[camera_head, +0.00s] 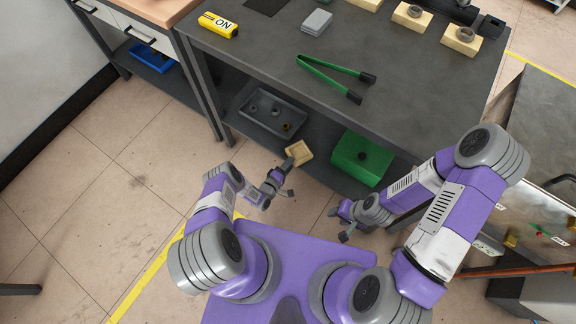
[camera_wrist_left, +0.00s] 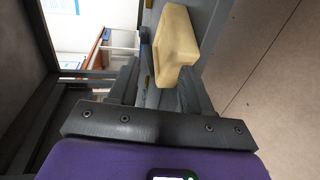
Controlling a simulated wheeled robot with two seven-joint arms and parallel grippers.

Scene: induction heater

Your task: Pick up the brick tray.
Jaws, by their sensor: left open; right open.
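A cream, brick-like block (camera_head: 299,152) shows at the front edge of the lower shelf, just beyond my left gripper (camera_head: 288,178). In the left wrist view the block (camera_wrist_left: 175,38) lies ahead of the open fingers, close to the right-hand one. I cannot tell whether they touch. A grey tray (camera_head: 246,110) with several small round parts sits on the lower shelf, further left. I cannot tell which of these is the brick tray. My right gripper (camera_head: 341,224) is open and empty in front of the shelf.
The dark workbench (camera_head: 270,60) stands above the shelf. It carries green tongs (camera_head: 335,70), a yellow "ON" block (camera_head: 218,25) and cream blocks with rings at the back right. A green box (camera_head: 361,158) sits on the shelf, right of the cream block.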

